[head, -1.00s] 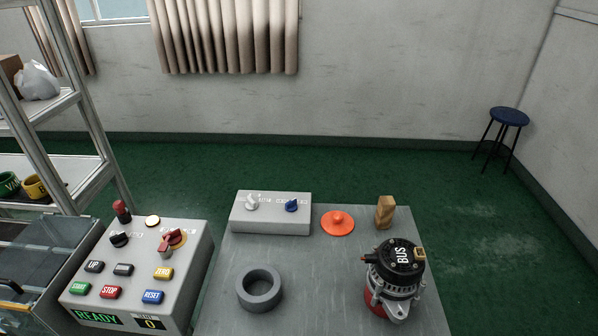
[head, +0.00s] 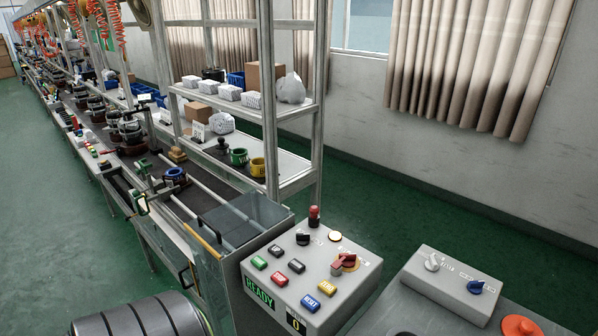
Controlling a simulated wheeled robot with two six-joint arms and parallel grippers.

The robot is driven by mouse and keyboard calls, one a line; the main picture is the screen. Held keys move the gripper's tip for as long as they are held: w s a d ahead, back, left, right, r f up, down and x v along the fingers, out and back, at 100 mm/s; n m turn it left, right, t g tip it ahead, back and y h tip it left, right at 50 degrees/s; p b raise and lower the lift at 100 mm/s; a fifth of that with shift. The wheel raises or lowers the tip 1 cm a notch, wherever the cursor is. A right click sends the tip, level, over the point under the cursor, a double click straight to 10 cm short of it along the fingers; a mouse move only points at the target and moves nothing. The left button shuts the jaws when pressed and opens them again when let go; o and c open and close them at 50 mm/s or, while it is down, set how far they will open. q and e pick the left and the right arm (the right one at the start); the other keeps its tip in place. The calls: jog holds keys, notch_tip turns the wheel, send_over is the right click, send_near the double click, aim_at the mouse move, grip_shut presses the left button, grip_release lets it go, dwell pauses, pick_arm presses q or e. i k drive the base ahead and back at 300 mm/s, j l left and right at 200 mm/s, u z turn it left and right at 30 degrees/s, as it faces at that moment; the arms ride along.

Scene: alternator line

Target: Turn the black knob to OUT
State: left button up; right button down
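The black knob (head: 303,239) sits near the back left of the sloped top of a light grey control box (head: 340,290). Small lettering beside the knob is too small to read, so I cannot tell which setting it points to. Nothing touches the knob. Neither of my grippers is in the head view.
The control box also carries a red-handled rotary switch (head: 345,262), several push buttons, a red-topped post (head: 314,216) and a READY display (head: 259,298). Shelving (head: 270,100) stands behind.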

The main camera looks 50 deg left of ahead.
aim_at(301, 240)
jog(key=u, duration=1.55)
jog(key=j+z, duration=0.15)
jog(key=k+l, duration=0.05)
